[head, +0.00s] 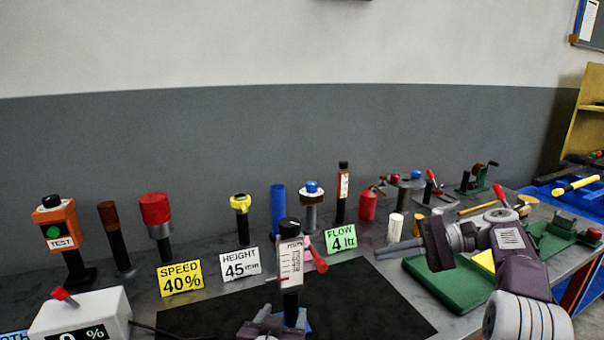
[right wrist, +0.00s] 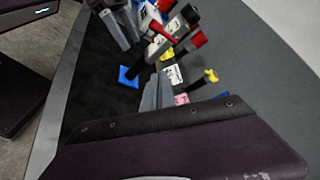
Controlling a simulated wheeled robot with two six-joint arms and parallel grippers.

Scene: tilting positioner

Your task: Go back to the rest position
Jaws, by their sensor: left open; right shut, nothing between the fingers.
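My right gripper (head: 391,252) reaches in from the right, its fingers together and empty, pointing left over the bench. In the right wrist view its closed fingers (right wrist: 157,92) stand in the middle, touching nothing that I can make out. My left gripper (head: 274,323) shows only in part at the bottom of the head view; it is open, in front of or around the lower part of a dark post with a white scale label (head: 290,262) and black knob. I cannot tell whether it touches the post.
A black mat (head: 385,300) covers the front of the bench. Behind it stand a yellow SPEED sign (head: 180,279), a HEIGHT sign (head: 240,265), a green FLOW sign (head: 341,239) and several upright tools. A green plate (head: 450,283) lies below my right arm. A white readout box (head: 80,316) is front left.

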